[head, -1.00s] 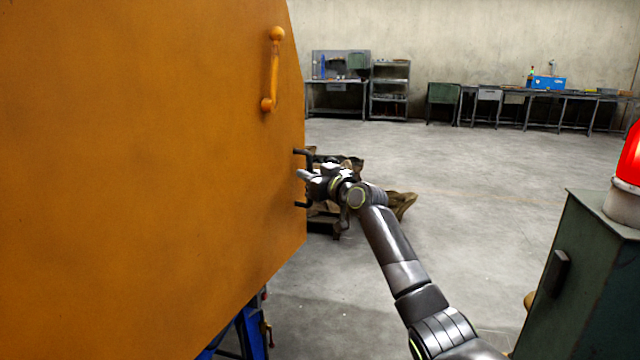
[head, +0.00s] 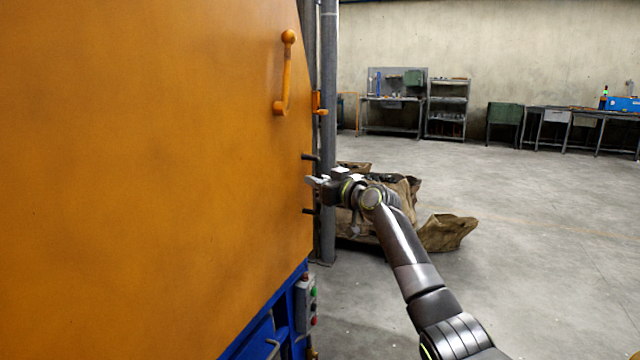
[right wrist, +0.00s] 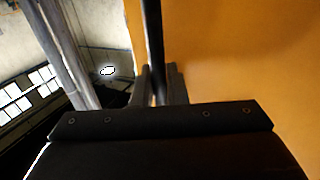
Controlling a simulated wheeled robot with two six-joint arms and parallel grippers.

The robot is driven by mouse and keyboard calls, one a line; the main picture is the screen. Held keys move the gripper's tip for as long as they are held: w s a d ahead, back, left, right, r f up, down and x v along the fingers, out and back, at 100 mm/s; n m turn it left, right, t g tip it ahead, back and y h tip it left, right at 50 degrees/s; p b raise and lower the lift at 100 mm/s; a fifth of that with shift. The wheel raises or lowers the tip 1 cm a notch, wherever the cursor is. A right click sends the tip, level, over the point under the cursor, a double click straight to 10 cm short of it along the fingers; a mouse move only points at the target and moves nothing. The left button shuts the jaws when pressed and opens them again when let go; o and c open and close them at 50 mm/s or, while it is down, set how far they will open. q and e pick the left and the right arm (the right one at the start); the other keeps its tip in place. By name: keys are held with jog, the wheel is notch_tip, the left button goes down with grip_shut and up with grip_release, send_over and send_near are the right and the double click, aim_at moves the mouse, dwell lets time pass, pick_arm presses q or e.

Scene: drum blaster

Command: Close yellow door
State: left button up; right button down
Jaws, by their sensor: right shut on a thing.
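The yellow-orange door (head: 150,170) fills the left of the head view, with an orange handle (head: 286,75) near its upper right edge. A dark bar handle (head: 310,157) sits at the door's right edge. My right gripper (head: 318,181) is at that edge, between the dark handle's two ends. In the right wrist view, its fingers (right wrist: 160,85) are shut around the dark upright bar (right wrist: 153,40), beside the orange door face (right wrist: 240,60). My left gripper is not in view.
A blue machine frame with a button box (head: 307,303) shows below the door's edge. A grey post (head: 328,120) stands just behind the edge. Brown sacks (head: 445,232) lie on the floor beyond my right arm. Workbenches (head: 395,105) line the far wall; floor at right is clear.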

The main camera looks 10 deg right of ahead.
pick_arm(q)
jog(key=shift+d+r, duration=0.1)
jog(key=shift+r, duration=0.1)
pick_arm(e)
jog(key=shift+a+r, duration=0.2)
jog(key=shift+r, duration=0.05)
jog(key=shift+a+r, duration=0.1)
jog(key=c, duration=1.5)
grip_release()
jog(key=shift+w, duration=0.2)
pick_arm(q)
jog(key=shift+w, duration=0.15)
pick_arm(e)
jog(key=shift+s+f, duration=0.1)
jog(key=shift+f, duration=0.15)
jog(key=shift+s+f, duration=0.1)
jog(key=shift+s, duration=0.35)
jog(key=o, duration=0.3)
jog(key=d+p+v, duration=0.1)
jog(key=v, duration=1.5)
jog(key=shift+w+d+f, duration=0.2)
jog(key=shift+w+f, duration=0.05)
jog(key=shift+w, duration=0.15)
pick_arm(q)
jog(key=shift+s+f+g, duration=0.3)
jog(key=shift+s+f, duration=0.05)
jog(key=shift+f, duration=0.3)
pick_arm(e)
jog(key=shift+o, duration=0.8)
jog(key=shift+s, duration=0.4)
